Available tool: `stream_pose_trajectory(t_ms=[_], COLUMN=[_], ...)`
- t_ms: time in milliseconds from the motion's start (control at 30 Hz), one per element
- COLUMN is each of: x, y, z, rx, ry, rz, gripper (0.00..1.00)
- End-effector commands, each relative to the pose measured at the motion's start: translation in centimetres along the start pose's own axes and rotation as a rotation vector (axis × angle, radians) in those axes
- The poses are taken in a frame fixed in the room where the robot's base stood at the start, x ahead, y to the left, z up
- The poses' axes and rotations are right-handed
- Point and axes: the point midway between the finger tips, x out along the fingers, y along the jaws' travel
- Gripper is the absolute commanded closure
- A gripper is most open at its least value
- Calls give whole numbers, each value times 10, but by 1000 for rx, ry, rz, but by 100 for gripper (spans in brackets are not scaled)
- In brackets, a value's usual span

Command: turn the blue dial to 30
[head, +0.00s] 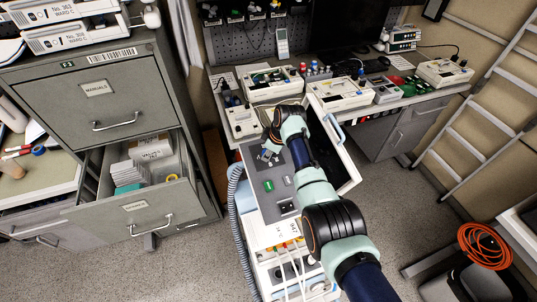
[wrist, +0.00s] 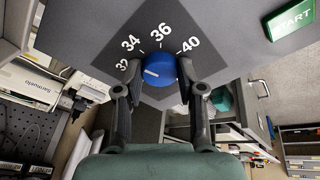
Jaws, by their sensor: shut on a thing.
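The blue dial (wrist: 160,69) sits on a dark grey panel (wrist: 215,35) in the wrist view. White numbers 32, 34, 36 and 40 (wrist: 160,33) are printed around its upper side. A short white mark on the dial lies at its left part, pointing roughly left, below the 32; no 30 is visible. My gripper (wrist: 160,67) is shut on the dial, with one finger on each side of it. In the head view my gripper (head: 268,153) is at the upper end of the grey panel (head: 262,205), and the dial is hidden there.
A green START button (wrist: 291,19) is at the wrist view's upper right; a green button (head: 268,186) also shows in the head view. An open drawer (head: 135,210) of the filing cabinet is to the left. A workbench with several pumps (head: 340,95) stands behind.

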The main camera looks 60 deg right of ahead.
Motion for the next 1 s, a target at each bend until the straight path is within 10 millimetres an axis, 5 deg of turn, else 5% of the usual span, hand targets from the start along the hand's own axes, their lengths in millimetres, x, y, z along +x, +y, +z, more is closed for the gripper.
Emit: stream_pose_trajectory(t_ms=[600, 1000], x=[6, 2], y=[3, 3], z=[0, -1], rx=[-539, -721], ry=[2, 1], rz=[-109, -148], gripper=[96, 96])
